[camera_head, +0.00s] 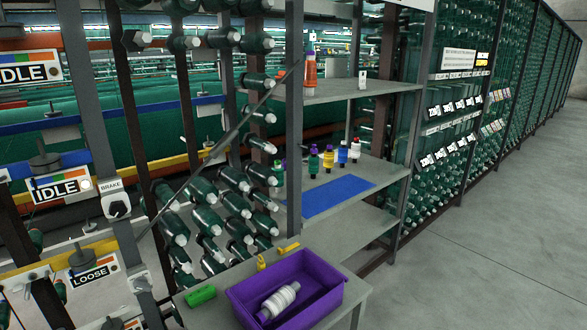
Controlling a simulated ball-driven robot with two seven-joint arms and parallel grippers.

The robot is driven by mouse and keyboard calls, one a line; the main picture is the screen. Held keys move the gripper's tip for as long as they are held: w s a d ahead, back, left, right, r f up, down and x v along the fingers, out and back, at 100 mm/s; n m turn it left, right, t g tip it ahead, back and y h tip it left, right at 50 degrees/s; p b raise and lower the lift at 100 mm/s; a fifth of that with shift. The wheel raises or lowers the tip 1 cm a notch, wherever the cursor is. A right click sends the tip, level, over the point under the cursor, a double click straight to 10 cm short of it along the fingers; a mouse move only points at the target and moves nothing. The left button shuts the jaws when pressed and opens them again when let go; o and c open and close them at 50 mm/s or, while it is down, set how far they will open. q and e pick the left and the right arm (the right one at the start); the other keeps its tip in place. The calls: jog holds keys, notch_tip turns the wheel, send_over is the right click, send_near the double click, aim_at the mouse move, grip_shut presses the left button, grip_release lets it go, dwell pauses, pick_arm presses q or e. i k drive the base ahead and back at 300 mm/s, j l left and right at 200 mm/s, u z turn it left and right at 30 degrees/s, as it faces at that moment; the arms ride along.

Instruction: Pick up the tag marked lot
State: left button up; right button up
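I cannot read the word lot on any tag here. A small white tag (362,79) stands on the upper shelf, its marking too small to read. Two small yellow pieces, one (289,247) beside the purple bin and one (261,262) to its left, lie on the low table; no lettering is legible on them. Rows of dark label cards (455,107) and white label cards (461,74) hang on the rack at the right, with text I cannot make out. Neither of my grippers is in view.
The purple bin (240,305) holds a white spool and stands on the grey table (352,306) near a green block (200,296). Machine panels crowd the left; open floor (500,250) lies right.

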aim_at(362, 79)
jog(key=i+l, duration=0.15)
jog(key=l, duration=0.25)
jog(key=i+l+u, duration=0.1)
jog(key=l, duration=0.3)
jog(key=i+l, duration=0.15)
jog(key=l, duration=0.3)
jog(key=i+l+u, duration=0.1)
jog(key=l, duration=0.3)
jog(key=i+l, duration=0.15)
jog(key=l, duration=0.25)
jog(key=i+l+u, duration=0.1)
jog(key=l, duration=0.35)
jog(key=i+l, duration=0.2)
jog(key=i+l+u, duration=0.1)
jog(key=l, duration=0.35)
jog(key=i+l, duration=0.25)
jog(key=i+l+u, duration=0.1)
jog(key=l, duration=0.3)
jog(key=i+l, duration=0.25)
jog(key=i+l+u, duration=0.1)
jog(key=l, duration=0.35)
jog(key=i, duration=0.05)
